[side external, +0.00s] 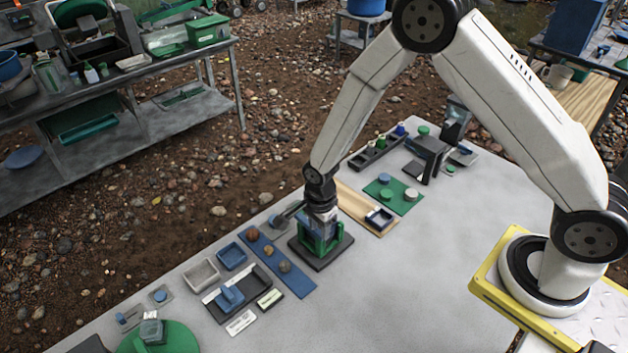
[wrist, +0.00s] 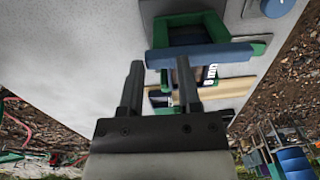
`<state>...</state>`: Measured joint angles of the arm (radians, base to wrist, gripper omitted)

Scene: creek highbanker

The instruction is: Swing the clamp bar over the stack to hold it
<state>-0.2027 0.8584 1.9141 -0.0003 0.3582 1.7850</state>
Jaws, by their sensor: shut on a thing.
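The clamp bar (wrist: 222,51) is a blue bar lying across a green frame (wrist: 187,29) in the wrist view. The frame stands on a dark base plate (side external: 330,258) in the side view, where the green frame (side external: 322,243) also shows directly under my gripper (side external: 320,222). In the wrist view my gripper (wrist: 161,68) has its two fingers apart, at the left part of the bar, with bar between them. It is shut on the bar. The stack is hard to make out; my gripper and the frame hide much of it.
A blue strip (side external: 290,275) with round stones lies left of the clamp. A wooden board (side external: 353,204) and a green mat (side external: 408,204) lie behind it to the right. Several small trays (side external: 202,274) are at the left. The front right of the grey table (side external: 400,290) is clear.

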